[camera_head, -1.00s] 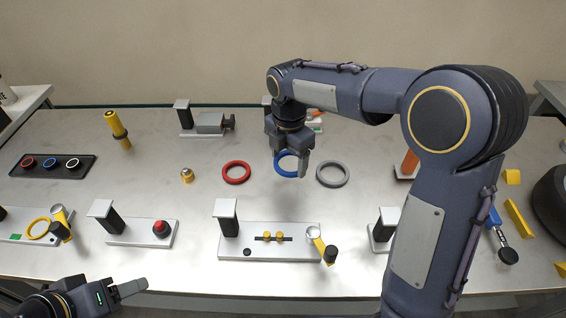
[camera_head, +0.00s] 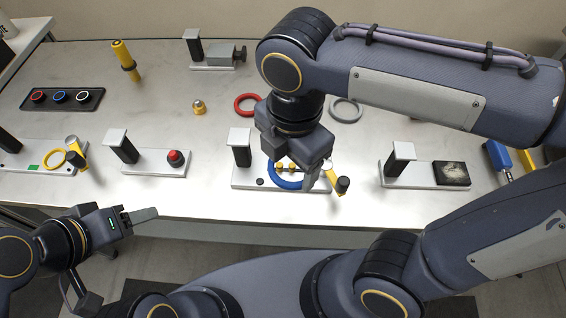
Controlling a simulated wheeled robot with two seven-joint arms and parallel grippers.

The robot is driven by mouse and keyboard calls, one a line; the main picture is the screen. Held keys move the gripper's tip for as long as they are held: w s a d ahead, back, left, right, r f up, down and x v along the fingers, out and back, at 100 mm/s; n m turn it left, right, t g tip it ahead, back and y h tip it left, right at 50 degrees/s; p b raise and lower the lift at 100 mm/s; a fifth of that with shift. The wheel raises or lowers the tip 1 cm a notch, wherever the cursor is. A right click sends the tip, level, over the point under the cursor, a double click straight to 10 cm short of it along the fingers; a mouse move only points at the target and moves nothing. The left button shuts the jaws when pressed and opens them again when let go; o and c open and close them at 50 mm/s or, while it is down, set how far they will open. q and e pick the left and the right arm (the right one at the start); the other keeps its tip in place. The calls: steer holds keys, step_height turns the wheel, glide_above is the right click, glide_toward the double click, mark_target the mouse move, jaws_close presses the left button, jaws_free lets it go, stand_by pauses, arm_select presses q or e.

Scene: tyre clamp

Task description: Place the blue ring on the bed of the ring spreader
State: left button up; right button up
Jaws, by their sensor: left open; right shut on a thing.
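The blue ring (camera_head: 277,182) is held by my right gripper (camera_head: 307,182), which is shut on its right side. The ring appears around the yellow pegs (camera_head: 286,166) of the ring spreader (camera_head: 241,182), a white plate with a grey-topped post and a yellow lever with a black knob. The gripper hides part of the ring and plate; I cannot tell whether the ring touches the bed or hovers just above it. My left gripper (camera_head: 140,218) is open and empty, in front of the table's front edge at lower left.
A red ring (camera_head: 241,107) and a grey ring (camera_head: 346,117) lie behind the spreader. A red-button station (camera_head: 140,161) stands to its left, a station with a dark block (camera_head: 452,173) to its right. My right arm covers the right side.

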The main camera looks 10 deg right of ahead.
steer(key=s+a, duration=0.2)
steer(key=s, duration=0.4)
glide_above(283, 173)
steer(key=f, duration=0.9)
steer(key=shift+s+f+p, duration=0.1)
steer(key=shift+s+p, duration=0.15)
steer(key=shift+p, duration=0.15)
steer(key=shift+w+f, duration=0.15)
steer(key=shift+f, duration=0.85)
steer(key=shift+w+f, duration=0.15)
steer(key=shift+f, duration=0.8)
steer(key=shift+f+b, duration=0.15)
steer(key=shift+b, duration=0.15)
steer(key=o, duration=1)
steer(key=shift+c, duration=0.2)
